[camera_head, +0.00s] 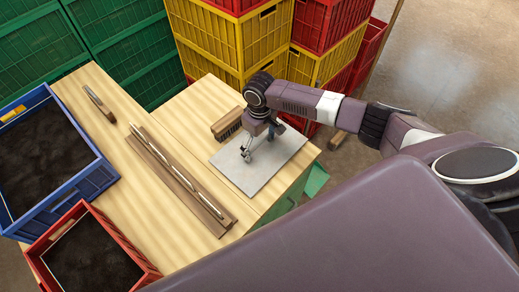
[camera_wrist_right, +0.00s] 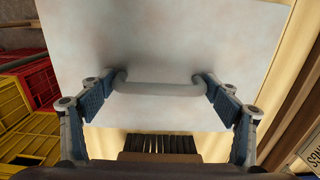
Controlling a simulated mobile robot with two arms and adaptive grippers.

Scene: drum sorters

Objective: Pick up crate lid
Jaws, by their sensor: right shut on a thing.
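The crate lid (camera_head: 270,163) is a flat pale grey plate on the right part of the wooden table. It also fills much of the right wrist view (camera_wrist_right: 160,35), where its rounded grey handle (camera_wrist_right: 160,88) shows. My right gripper (camera_head: 249,150) is over the lid and shut on the handle. In the right wrist view its two blue-padded fingers (camera_wrist_right: 162,90) reach the handle's two ends. Whether the lid touches the table or is slightly raised, I cannot tell. My left gripper is in neither view.
A brush (camera_head: 227,124) lies right behind the lid. Long wooden strips (camera_head: 175,178) and a small brush-like tool (camera_head: 98,103) lie on the table. Blue (camera_head: 60,205) and red (camera_head: 140,258) crates of dark material stand left. Stacked yellow crates (camera_head: 225,38) stand behind.

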